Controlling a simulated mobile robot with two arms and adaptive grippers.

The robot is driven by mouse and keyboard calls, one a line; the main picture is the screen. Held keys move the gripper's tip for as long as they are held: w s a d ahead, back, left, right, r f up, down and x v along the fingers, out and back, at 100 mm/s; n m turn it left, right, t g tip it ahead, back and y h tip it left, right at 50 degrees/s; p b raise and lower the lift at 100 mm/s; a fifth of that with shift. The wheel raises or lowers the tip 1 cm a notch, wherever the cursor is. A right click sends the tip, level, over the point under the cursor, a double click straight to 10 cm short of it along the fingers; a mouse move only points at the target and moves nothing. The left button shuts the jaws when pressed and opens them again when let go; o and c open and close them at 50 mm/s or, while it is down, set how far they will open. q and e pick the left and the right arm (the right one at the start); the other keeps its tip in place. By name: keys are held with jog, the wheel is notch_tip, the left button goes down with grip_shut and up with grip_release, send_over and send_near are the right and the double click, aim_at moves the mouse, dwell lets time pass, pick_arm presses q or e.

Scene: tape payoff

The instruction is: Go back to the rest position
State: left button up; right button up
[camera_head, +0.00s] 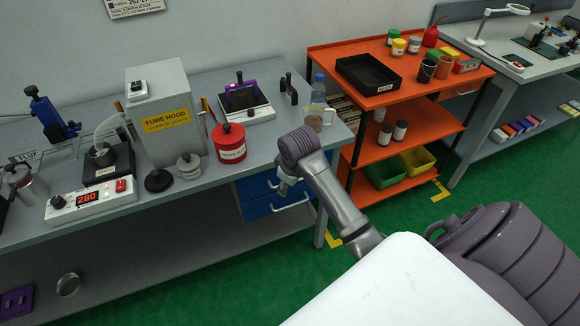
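One of my arms comes in from the lower right, and its grey links bend at a joint beside the front right corner of the workbench. I take it for my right arm. A small light-grey end part, seemingly my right gripper (284,184), hangs below that joint in front of the blue drawers (262,206). Its fingers are too small and partly hidden, so their opening and any touch with the bench cannot be made out. No held object shows. My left gripper is not in view.
The grey workbench (85,222) carries a fume hood (160,110), a red canister (229,143) and a heater display (90,198). A plastic jug (317,105) stands near the joint. An orange shelf cart (420,125) stands right of the bench. Green floor (232,290) lies open in front.

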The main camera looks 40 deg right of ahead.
dwell(0.4)
jog(key=s+a+f, duration=0.1)
jog(key=s+f, duration=0.3)
jog(key=f, duration=0.5)
jog(key=s+a+f+m+g, duration=0.15)
jog(key=s+f, duration=0.25)
jog(key=f, duration=0.5)
jog(key=s+a+f, duration=0.2)
jog(key=s+f, duration=0.2)
jog(key=f, duration=0.5)
jog(key=s+a+f, duration=0.2)
jog(key=s+f, duration=0.3)
jog(key=s, duration=0.5)
jog(key=s+a+f, duration=0.2)
jog(key=s+f, duration=0.3)
jog(key=s, duration=0.5)
jog(key=s+a+f+y, duration=0.1)
jog(key=s+f, duration=0.4)
jog(key=s, duration=0.5)
jog(key=shift+s+a+f+g, duration=0.3)
jog(key=shift+a+f+g, duration=0.15)
jog(key=shift+a, duration=0.4)
